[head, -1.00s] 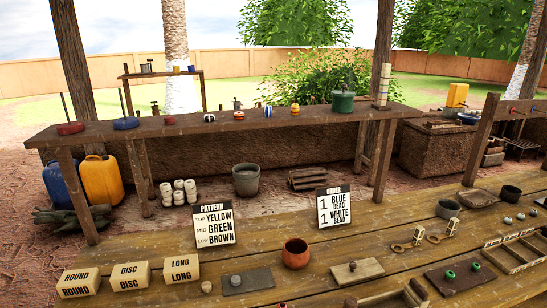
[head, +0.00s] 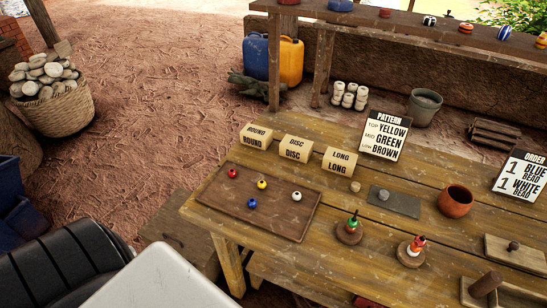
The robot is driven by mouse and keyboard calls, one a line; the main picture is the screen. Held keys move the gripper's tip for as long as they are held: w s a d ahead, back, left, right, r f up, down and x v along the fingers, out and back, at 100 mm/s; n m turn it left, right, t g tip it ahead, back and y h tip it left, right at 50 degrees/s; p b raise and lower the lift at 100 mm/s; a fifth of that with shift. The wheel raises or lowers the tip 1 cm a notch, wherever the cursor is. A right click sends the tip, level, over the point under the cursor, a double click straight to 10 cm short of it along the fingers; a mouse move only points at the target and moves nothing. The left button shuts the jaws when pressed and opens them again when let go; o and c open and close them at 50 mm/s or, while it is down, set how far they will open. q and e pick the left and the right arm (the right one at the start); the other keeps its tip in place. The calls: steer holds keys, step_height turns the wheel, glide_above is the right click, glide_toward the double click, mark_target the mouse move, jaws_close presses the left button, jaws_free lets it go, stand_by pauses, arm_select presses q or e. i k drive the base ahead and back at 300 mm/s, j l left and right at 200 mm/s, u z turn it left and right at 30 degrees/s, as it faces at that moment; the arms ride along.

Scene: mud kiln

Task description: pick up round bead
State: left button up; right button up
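A dark wooden board (head: 240,213) lies on the left end of the table. It bears several small round beads set apart: a red bead (head: 232,173), a yellow bead (head: 262,184), a blue bead (head: 252,203) and a white bead (head: 296,195). A tan block labelled ROUND (head: 256,136) stands behind the board. A small tan lump (head: 355,186) lies right of the board, and a grey lump (head: 384,195) sits on a grey slab (head: 405,204). I cannot tell which bead is meant. Neither of my grippers shows.
DISC (head: 296,149) and LONG (head: 340,162) blocks stand behind the board. Two round stands (head: 348,232) (head: 411,252) with stacked coloured pieces, an orange clay pot (head: 455,201), and pattern (head: 386,135) and order (head: 521,177) signs stand to the right. A basket (head: 54,97) stands far left.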

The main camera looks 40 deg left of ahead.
mark_target(262, 183)
steer(key=u, duration=1.25)
